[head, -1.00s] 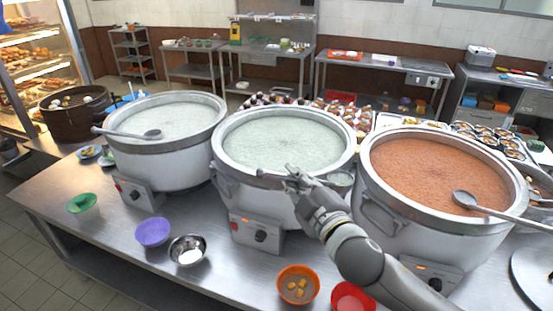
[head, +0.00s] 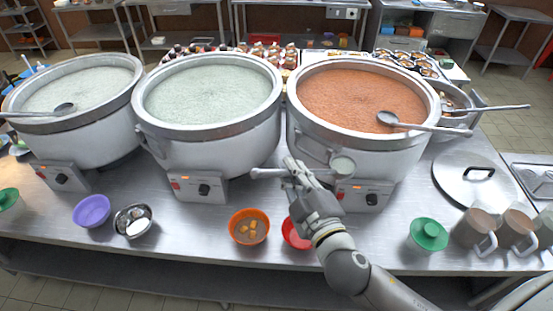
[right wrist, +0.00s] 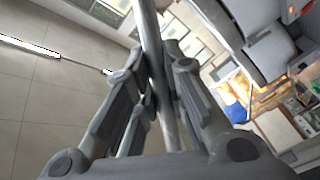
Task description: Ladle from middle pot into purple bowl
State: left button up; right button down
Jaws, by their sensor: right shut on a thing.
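The middle pot (head: 212,97) holds pale greenish-white congee. The purple bowl (head: 92,211) stands on the counter in front of the left pot and looks empty. My right gripper (head: 290,174) is shut on the handle of a steel ladle (head: 268,173). The ladle's cup (head: 343,167) points right and shows in front of the right pot; it looks pale inside, but I cannot tell whether it holds congee. In the right wrist view the handle (right wrist: 152,45) runs between the fingers (right wrist: 150,90). My left gripper is not in view.
The left pot (head: 80,90) and the red-brown right pot (head: 360,100) each have a ladle across the rim. A metal bowl (head: 133,220), orange bowl (head: 249,227), red bowl (head: 293,235) and green bowl (head: 429,235) line the front. A lid (head: 470,182) and mugs (head: 472,228) stand right.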

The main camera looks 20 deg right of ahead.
jog(key=shift+s+d+f+m+h, duration=0.15)
jog(key=shift+s+d+f+h, duration=0.1)
jog(key=shift+s+d, duration=0.2)
jog(key=shift+s+d+f+m+h, duration=0.2)
jog(key=shift+s+d+h, duration=0.1)
jog(key=shift+d, duration=0.1)
